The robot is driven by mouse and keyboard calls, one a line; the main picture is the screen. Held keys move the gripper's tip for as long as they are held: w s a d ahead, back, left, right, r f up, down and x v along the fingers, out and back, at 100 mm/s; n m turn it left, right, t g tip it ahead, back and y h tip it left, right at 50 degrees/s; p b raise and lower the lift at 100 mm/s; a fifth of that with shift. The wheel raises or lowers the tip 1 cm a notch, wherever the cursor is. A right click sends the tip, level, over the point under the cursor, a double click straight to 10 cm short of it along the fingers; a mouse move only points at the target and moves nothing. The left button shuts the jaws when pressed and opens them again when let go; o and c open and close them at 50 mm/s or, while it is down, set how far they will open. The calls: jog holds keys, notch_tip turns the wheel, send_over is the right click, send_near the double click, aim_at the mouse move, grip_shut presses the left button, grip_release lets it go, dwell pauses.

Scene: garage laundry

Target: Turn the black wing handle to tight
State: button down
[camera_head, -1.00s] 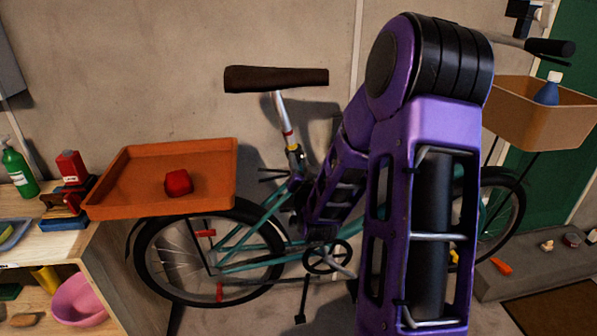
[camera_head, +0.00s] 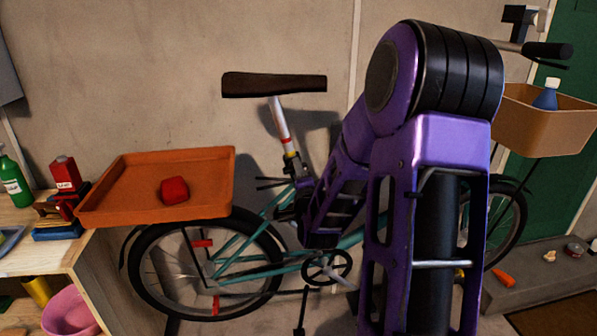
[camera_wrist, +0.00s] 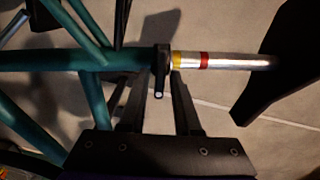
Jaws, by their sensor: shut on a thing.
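The black wing handle (camera_wrist: 159,82) shows in the wrist view at the seat clamp, where the teal frame meets the silver seat post (camera_wrist: 232,61). My gripper (camera_wrist: 158,92) reaches up from the lower edge, with one dark finger on each side of the handle, shut on it. The exact contact is dark and hard to make out. The post carries a yellow band (camera_wrist: 176,60) and a red band (camera_wrist: 204,60) just beyond the clamp. In the head view the dark saddle (camera_head: 274,84) tops the post, and my purple arm covers much of the bicycle.
An orange tray (camera_head: 120,180) holding a red object (camera_head: 174,190) sits over the rear wheel. A tan basket (camera_head: 545,120) with a blue bottle (camera_head: 546,94) is at the right. A wooden bench (camera_head: 30,250) stands at the left. The wall is close behind the bicycle.

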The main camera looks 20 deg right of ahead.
jog(key=shift+r+m, duration=0.1)
jog(key=shift+m, duration=0.9)
jog(key=c, duration=0.9)
grip_release()
